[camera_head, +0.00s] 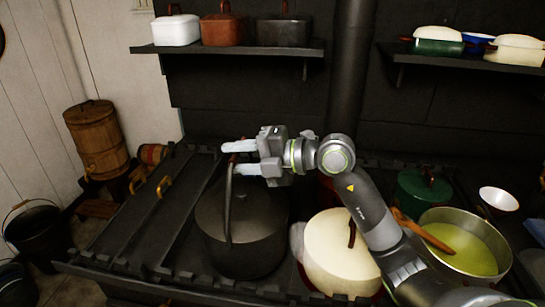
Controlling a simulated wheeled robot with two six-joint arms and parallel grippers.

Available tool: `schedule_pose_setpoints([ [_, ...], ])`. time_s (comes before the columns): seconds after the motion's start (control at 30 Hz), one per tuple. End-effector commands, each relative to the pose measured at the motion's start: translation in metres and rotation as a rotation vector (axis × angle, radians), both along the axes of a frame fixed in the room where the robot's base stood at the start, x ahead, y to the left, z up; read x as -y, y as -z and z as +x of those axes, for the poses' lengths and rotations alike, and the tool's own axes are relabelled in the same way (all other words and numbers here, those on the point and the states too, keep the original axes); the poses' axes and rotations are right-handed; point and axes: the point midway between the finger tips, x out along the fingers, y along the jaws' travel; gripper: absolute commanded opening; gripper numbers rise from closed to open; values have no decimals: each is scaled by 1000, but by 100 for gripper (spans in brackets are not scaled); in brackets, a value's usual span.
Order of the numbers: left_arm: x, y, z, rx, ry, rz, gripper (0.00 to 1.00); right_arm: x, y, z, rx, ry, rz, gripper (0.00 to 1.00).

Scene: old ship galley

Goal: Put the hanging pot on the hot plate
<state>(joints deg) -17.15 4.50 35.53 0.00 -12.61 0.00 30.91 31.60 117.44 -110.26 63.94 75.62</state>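A large dark lidded pot (243,225), probably the hanging pot, stands upright on the black stove top (150,215). Its tall arched handle (228,205) rises over the lid. My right gripper (232,159) points left at the top of this handle. Its two pale fingers are spread apart, with the handle's top at or between them; exact contact cannot be told. I cannot clearly pick out the hot plate; flat dark stove plates lie left of the pot. My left gripper is not in view.
A cream-lidded pot (338,250) stands close right of the dark pot, below my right arm. A green-lidded pot (423,190), a pan of yellow-green food (480,245) and a white bowl (499,199) are farther right. Shelves (230,48) hang behind.

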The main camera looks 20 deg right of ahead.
Motion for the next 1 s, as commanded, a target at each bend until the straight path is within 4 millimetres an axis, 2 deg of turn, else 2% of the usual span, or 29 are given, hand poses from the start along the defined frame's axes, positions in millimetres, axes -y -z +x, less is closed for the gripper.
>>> schedule_pose_setpoints([
  [0.4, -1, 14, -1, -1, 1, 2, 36, 38, -7, -31, 0, 2, -6, 37],
  [1.0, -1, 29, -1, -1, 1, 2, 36, 76, -17, -63, -2, 0, -5, 37],
])
